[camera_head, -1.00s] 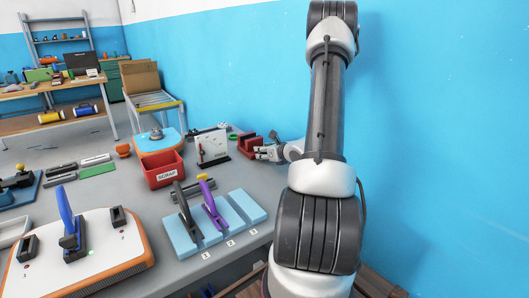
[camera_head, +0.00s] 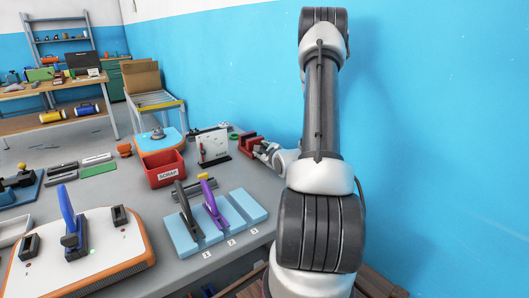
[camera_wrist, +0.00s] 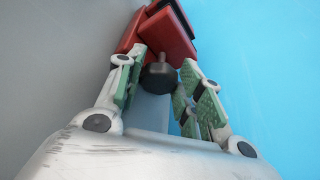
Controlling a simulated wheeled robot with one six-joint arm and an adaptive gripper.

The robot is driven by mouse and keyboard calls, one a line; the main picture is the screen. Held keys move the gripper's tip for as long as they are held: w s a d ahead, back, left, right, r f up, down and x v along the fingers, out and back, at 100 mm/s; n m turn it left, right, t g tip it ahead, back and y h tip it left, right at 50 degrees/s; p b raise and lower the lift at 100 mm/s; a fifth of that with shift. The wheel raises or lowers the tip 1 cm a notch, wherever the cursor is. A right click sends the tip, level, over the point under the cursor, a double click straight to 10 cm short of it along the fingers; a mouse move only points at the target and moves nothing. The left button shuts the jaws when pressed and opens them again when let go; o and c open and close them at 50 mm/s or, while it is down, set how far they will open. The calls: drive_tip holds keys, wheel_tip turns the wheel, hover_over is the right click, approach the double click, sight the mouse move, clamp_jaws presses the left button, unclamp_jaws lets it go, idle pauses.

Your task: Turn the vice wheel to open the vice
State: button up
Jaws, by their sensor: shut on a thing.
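The red vice (camera_head: 247,141) stands at the far right of the bench, near the blue wall. It also shows in the wrist view (camera_wrist: 173,37), with red blocks beyond my fingers. My gripper (camera_head: 263,151) is at the vice's near right side. In the wrist view my gripper (camera_wrist: 160,82) has its green-padded fingers on either side of a dark round part, the vice wheel (camera_wrist: 159,74), and is shut on it. The fingers hide part of the wheel, and the gap between the vice jaws is hard to make out.
A white panel (camera_head: 214,147) stands just left of the vice. A red scrap bin (camera_head: 164,177) is farther left. A light blue stand (camera_head: 184,234) with black and purple tools is in front. The blue wall (camera_head: 440,120) is close on the right.

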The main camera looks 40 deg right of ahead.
drive_tip(key=shift+f+n, duration=0.15)
drive_tip(key=shift+n, duration=0.25)
drive_tip(key=shift+s+f+h, duration=0.1)
drive_tip(key=shift+s+h, duration=0.05)
drive_tip(key=shift+h, duration=0.25)
drive_tip(key=o, duration=1)
drive_tip(key=shift+d+f, duration=0.1)
drive_tip(key=shift+s, duration=0.25)
drive_tip(key=v, duration=0.6)
drive_tip(key=shift+r, duration=0.35)
drive_tip(key=shift+s+a+r, duration=0.25)
drive_tip(key=shift+s+a, duration=0.15)
drive_tip(key=shift+s, duration=0.1)
